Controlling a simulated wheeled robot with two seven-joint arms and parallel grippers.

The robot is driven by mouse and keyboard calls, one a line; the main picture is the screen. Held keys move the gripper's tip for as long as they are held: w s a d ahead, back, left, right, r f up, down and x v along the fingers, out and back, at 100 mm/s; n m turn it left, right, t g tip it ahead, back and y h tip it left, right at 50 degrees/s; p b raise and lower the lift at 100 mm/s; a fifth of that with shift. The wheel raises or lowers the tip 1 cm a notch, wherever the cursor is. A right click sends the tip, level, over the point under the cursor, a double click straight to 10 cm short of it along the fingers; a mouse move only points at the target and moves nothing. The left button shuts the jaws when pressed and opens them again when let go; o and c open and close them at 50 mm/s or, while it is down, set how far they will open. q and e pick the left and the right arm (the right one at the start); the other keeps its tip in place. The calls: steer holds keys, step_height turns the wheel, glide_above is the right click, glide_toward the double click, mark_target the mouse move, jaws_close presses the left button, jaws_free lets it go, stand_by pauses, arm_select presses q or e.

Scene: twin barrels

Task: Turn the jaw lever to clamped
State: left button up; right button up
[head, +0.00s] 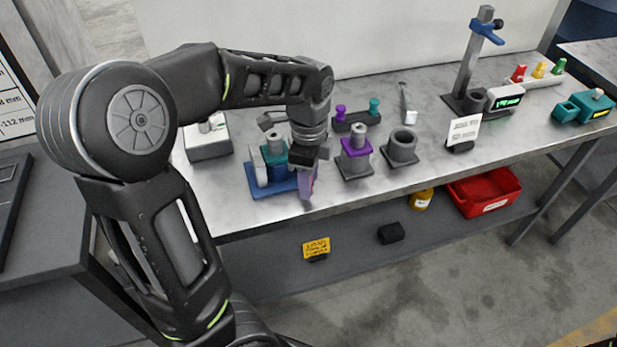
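A blue fixture (257,190) with a grey upright jaw stands near the table's front edge. A teal barrel part (268,156) with a grey cylinder on top sits in it. My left gripper (304,182) points down at the fixture's right side and hides part of it. A purplish piece shows at its fingers; I cannot tell whether it is a finger or a held part. I cannot make out the jaw lever, and the finger gap is not clear. A purple barrel part (356,147) stands in a grey holder to the right. My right gripper is not in view.
A grey hollow cylinder (402,148) and a small rack with purple and teal knobs (355,122) stand close on the right. A post stand (470,65) and a white card (464,131) are farther right. A red bin (485,193) sits on the lower shelf.

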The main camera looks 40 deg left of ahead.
arm_select(q)
steer(key=shift+c, duration=0.5)
jaws_close()
stand_by(0.8)
